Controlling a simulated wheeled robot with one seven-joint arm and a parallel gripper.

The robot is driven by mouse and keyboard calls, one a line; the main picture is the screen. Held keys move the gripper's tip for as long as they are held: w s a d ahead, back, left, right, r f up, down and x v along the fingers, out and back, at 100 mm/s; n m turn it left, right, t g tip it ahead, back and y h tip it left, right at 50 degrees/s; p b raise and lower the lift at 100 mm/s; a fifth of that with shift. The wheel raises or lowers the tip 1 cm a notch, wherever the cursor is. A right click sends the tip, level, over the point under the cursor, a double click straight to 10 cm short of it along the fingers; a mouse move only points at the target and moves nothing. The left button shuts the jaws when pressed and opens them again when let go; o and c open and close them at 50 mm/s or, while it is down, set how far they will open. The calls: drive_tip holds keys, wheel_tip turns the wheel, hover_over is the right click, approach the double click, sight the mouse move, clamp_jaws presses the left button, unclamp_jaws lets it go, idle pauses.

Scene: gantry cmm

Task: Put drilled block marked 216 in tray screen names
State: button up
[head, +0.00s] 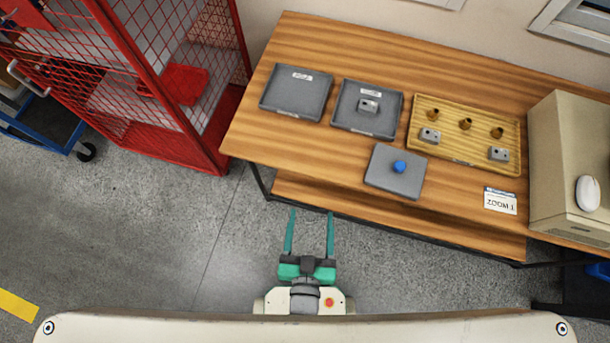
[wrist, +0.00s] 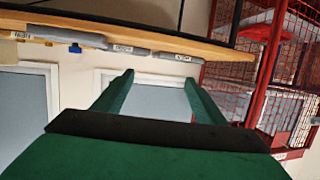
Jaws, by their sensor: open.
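Several trays lie on the wooden table. The left grey tray (head: 283,92) is empty, with a small label I cannot read. The middle grey tray (head: 352,118) holds one grey drilled block (head: 368,105). The yellow tray (head: 462,158) holds a grey block at its left (head: 430,136), another at its right (head: 499,154), and three brass pieces (head: 465,124). The numbers on the blocks are too small to read, so I cannot tell which is 216. My gripper (head: 311,212) is open and empty, short of the table's front edge; its green fingers also show in the wrist view (wrist: 159,75).
A "ZOOM 1" card (head: 500,201) and a beige machine (head: 565,130) with a white mouse are at the right. A red mesh cage (head: 165,90) stands left. The table's left front is bare.

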drive_tip(key=s+a+r+n+y, duration=0.1)
drive_tip(key=s+r, duration=0.3)
drive_tip(key=s, duration=0.2)
drive_tip(key=shift+s+a+r, duration=0.15)
drive_tip(key=shift+s+a, duration=0.05)
drive_tip(key=shift+a, duration=0.05)
